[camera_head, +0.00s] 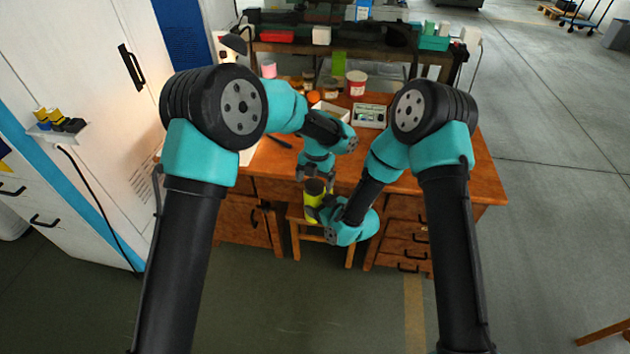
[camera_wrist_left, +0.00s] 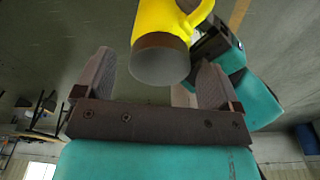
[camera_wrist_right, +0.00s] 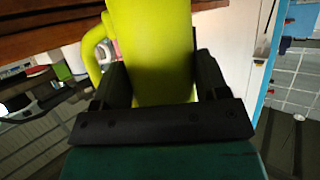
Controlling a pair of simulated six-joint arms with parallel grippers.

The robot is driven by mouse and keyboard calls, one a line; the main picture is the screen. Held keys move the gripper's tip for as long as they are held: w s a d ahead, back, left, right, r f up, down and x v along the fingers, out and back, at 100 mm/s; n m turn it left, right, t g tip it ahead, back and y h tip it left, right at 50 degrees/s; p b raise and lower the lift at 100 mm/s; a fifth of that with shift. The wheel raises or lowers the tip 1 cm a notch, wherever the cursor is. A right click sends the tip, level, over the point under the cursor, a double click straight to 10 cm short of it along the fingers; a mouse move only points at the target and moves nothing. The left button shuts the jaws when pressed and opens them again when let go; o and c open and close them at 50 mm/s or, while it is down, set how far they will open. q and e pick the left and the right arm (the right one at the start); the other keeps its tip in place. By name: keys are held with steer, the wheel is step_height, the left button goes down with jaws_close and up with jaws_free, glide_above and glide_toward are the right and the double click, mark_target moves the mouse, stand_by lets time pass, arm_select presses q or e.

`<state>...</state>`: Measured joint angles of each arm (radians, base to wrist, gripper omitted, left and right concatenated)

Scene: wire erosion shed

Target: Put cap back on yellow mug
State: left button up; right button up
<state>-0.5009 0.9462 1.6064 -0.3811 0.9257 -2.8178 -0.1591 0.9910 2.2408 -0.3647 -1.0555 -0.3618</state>
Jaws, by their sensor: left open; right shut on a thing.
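The yellow mug (camera_head: 312,198) is held off the table in front of its front edge, in the head view. My right gripper (camera_head: 324,209) is shut on the mug's body; in the right wrist view the mug (camera_wrist_right: 153,50) fills the space between the fingers, handle to the left. A dark grey-brown cap (camera_head: 315,186) sits at the mug's upper end. In the left wrist view the cap (camera_wrist_left: 160,62) meets the yellow mug body (camera_wrist_left: 163,18); I cannot tell how firmly it is seated. My left gripper (camera_head: 315,177) is open just above, its fingers on either side of the cap, apart from it.
The wooden table (camera_head: 400,186) has a white-and-red tub (camera_head: 356,83), a green box (camera_head: 338,64), an orange item (camera_head: 313,97) and a tray (camera_head: 369,116) towards the back. A stool (camera_head: 297,225) stands below the mug. A white cabinet (camera_head: 90,110) is at left.

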arm_select(q)
steer(key=shift+r, duration=2)
steer(key=shift+c, duration=0.5)
